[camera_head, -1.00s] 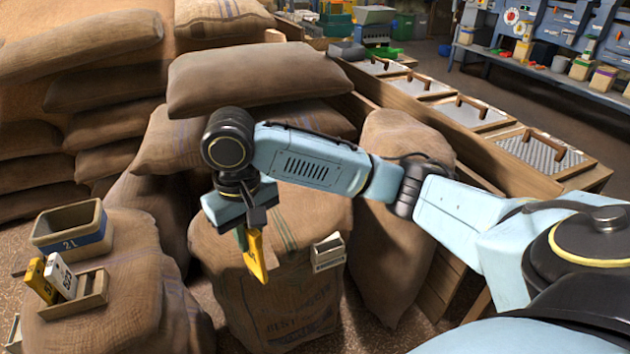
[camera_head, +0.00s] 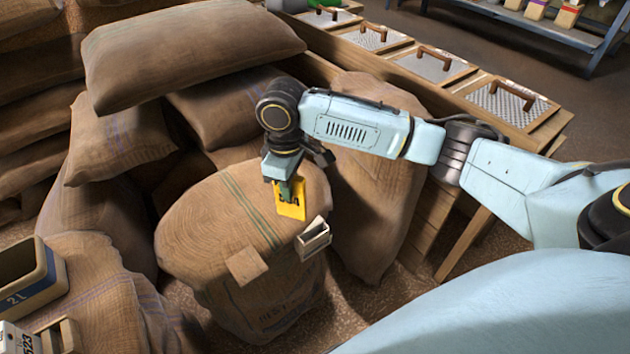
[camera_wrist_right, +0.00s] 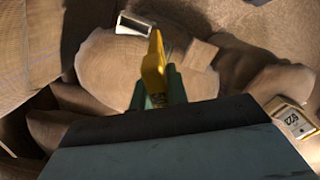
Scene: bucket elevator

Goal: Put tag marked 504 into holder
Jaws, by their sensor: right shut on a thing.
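My right gripper (camera_head: 286,188) is shut on the yellow tag (camera_head: 291,200), which hangs upright below it with dark digits ending in 4, partly covered by a green fingertip. The tag also shows in the right wrist view (camera_wrist_right: 154,72), between the fingertips. The holder (camera_head: 313,239), a small pale open-topped box, is at the front right of the middle sack, just right of and below the tag. Tag and holder look apart. The holder also shows at the top of the right wrist view (camera_wrist_right: 133,24). My left gripper is out of view.
The middle sack (camera_head: 210,220) bears a small brown patch (camera_head: 246,265). At the lower left are a 2L bin (camera_head: 30,278) and a white tag marked 523 (camera_head: 18,338) in a wooden rack. Stacked sacks stand behind; lidded wooden bins (camera_head: 430,62) run along the right.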

